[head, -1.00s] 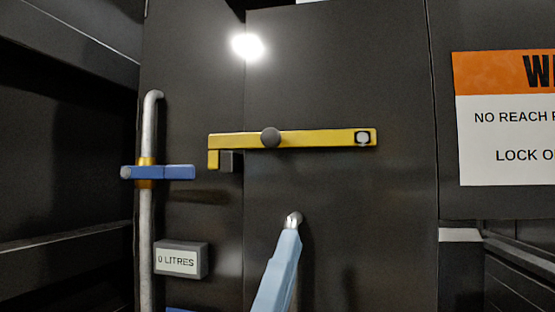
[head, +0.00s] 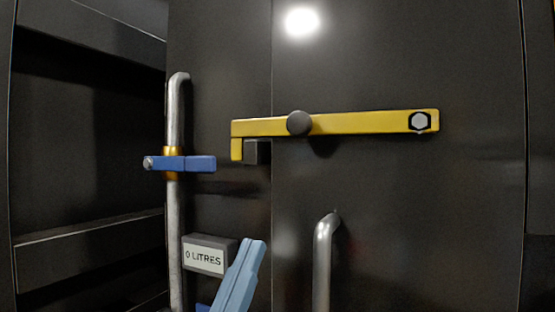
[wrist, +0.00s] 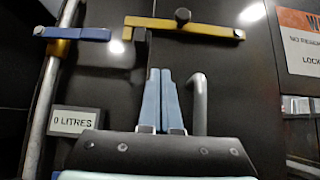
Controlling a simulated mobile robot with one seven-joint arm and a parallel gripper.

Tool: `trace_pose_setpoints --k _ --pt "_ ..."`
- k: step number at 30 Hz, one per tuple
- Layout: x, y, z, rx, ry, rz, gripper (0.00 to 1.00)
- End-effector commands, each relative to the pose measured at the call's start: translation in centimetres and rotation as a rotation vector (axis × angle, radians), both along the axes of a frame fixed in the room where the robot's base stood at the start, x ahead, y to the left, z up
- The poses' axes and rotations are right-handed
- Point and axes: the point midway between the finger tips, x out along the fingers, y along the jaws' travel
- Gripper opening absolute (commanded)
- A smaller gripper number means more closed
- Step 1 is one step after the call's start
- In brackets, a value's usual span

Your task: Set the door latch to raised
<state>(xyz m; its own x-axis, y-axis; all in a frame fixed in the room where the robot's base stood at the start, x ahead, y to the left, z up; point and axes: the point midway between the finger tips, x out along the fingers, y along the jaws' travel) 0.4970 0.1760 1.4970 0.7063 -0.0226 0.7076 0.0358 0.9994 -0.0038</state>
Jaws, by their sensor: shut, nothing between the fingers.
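The door latch (head: 365,123) is a yellow bar lying nearly level across the seam of the dark door (head: 440,220). It has a dark round knob (head: 299,123) and a bolt (head: 419,121) at its right end. Its hooked left end sits over a dark catch block (head: 258,152). My gripper (head: 256,242) is below the latch, its pale blue fingers pointing up, touching nothing that I can see. In the wrist view the fingers (wrist: 160,72) are together and empty, below the latch bar (wrist: 210,29) and left of the door handle.
A grey door handle (head: 323,260) stands just right of my gripper. On the left, a vertical pipe (head: 176,230) carries a blue lever (head: 186,163). A "0 LITRES" box (head: 204,256) is close to my fingers. A warning sign (wrist: 300,40) is at the right.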

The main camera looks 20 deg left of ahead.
Motion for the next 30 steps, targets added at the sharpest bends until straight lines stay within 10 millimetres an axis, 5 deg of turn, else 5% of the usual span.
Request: trace_pose_setpoints --k 8,19,30 --pt "1.6 -0.1 2.1 0.003 -0.001 0.0 0.0" --pt "7.2 -0.4 7.8 0.003 -0.001 -0.001 0.0" --pt "7.1 -0.3 11.1 0.004 0.0 0.002 0.0"
